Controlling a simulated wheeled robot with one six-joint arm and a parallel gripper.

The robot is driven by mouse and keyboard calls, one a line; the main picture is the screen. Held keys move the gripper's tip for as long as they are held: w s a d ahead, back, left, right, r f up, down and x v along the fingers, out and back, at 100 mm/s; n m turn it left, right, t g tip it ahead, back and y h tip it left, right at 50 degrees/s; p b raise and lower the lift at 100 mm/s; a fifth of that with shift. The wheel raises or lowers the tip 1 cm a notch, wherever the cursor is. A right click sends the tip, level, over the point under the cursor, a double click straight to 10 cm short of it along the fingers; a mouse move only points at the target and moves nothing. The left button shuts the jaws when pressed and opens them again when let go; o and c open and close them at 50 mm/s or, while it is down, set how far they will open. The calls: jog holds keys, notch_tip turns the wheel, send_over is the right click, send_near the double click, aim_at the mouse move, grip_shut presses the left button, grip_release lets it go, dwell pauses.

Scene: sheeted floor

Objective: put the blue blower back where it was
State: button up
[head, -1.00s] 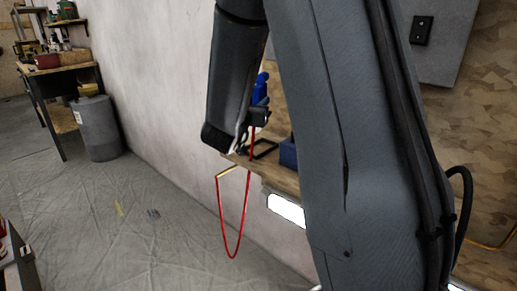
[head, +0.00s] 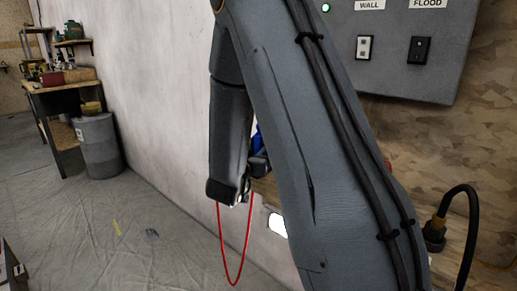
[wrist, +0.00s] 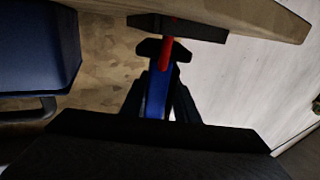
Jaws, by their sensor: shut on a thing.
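The blue blower (head: 257,140) shows only in part, behind my arm in the head view. In the wrist view, the blower (wrist: 156,92) lies between the dark fingers of my gripper (wrist: 159,95), which is shut on it. A red part shows at its far end, close to a dark flat piece (wrist: 185,27) below the shelf-like board; I cannot tell whether they touch. My arm hides most of the gripper and the shelf there.
A wooden shelf (head: 266,188) is on the wall, with a lit white panel (head: 277,224) below it. A blue box (wrist: 38,45) is close by on the left of the wrist view. A grey switch box (head: 400,60) hangs at right. The sheeted floor is mostly open.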

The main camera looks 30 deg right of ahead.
jog(key=shift+f, duration=0.5)
jog(key=shift+f+b, duration=0.1)
jog(key=shift+b, duration=0.2)
jog(key=o, duration=0.7)
jog(key=shift+c, duration=0.2)
